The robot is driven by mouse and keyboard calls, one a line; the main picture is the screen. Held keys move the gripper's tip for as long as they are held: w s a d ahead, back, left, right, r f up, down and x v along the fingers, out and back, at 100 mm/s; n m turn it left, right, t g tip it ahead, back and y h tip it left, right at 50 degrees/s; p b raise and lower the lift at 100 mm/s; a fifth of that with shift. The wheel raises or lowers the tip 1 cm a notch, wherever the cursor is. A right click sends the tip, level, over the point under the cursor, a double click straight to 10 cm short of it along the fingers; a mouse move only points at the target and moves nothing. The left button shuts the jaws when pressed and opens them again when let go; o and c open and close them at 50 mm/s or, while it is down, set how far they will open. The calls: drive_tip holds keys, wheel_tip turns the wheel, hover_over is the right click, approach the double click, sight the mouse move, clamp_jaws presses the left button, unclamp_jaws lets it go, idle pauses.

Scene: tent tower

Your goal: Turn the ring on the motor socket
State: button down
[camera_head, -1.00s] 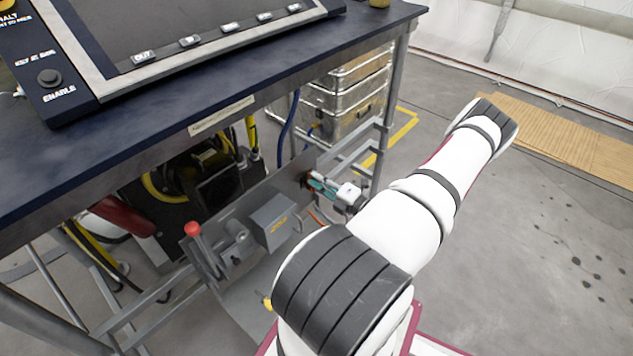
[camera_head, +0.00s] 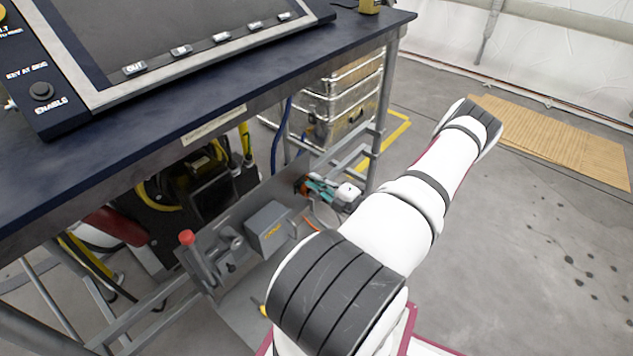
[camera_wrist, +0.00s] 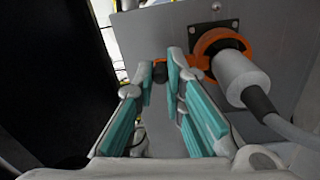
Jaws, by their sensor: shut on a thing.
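The motor socket (camera_wrist: 215,36) is on a grey panel, with an orange ring (camera_wrist: 205,45) around it. A grey plug (camera_wrist: 240,77) with a thick grey cable sits in the socket. An orange arm of the ring reaches left behind my right finger, and a dark end piece (camera_wrist: 160,72) shows between the fingertips. My gripper (camera_wrist: 160,80), with teal pads, is shut on this part of the ring, left of the plug. In the head view my gripper (camera_head: 306,185) is at the panel's right end, below the table; the ring is small and mostly hidden there.
The grey panel (camera_head: 290,180) also carries a grey box (camera_head: 270,228) and a red-knobbed lever (camera_head: 187,238). The dark table (camera_head: 160,140) overhangs the panel. Metal cases (camera_head: 340,105) stand behind. Open floor lies to the right.

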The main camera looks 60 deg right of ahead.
drive_tip(key=shift+d+f, duration=0.1)
drive_tip(key=shift+d, duration=0.05)
drive_tip(key=c, duration=1.6)
unclamp_jaws()
drive_tip(key=shift+c, duration=0.2)
drive_tip(key=shift+s, duration=0.1)
drive_tip(key=v, duration=1.2)
